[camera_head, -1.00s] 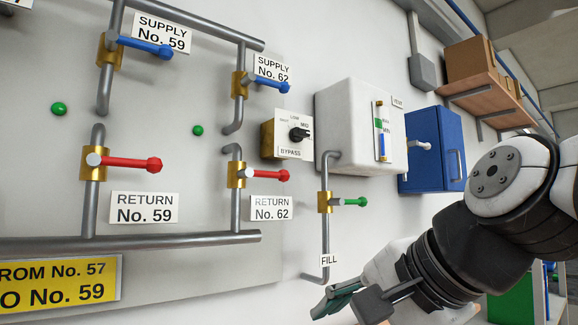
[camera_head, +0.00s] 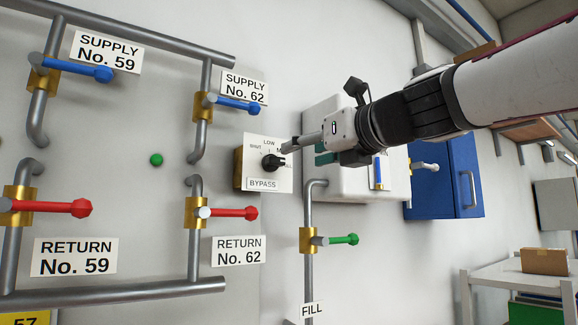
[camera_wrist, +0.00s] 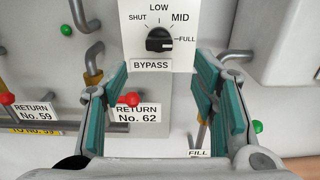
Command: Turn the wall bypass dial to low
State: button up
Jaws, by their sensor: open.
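The bypass dial is a black knob (camera_head: 272,163) on a white plate (camera_head: 255,150) fixed to a brass box on the wall. In the wrist view the knob (camera_wrist: 159,39) sits under the marks SHUT, LOW, MID and FULL. Its handle lies nearly level, with its pointer seemingly toward FULL on the right. My gripper (camera_head: 303,150) is just right of the dial in the head view, its fingers hiding part of the plate. In the wrist view my gripper (camera_wrist: 161,82) is open and empty, the teal fingers spread below and either side of the knob, apparently not touching it.
A white tank (camera_head: 365,188) is right behind my gripper, with a blue cabinet (camera_head: 445,180) beyond. The fill pipe with its green-handled valve (camera_head: 343,239) runs below. The blue-handled Supply 62 valve (camera_head: 238,106) and red-handled Return 62 valve (camera_head: 235,212) stand out left of the dial.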

aim_at(278, 160)
jog(key=p+x, duration=0.1)
jog(key=x, duration=0.9)
jog(key=shift+a, duration=0.15)
jog(key=shift+c, duration=0.5)
jog(key=c, duration=1.1)
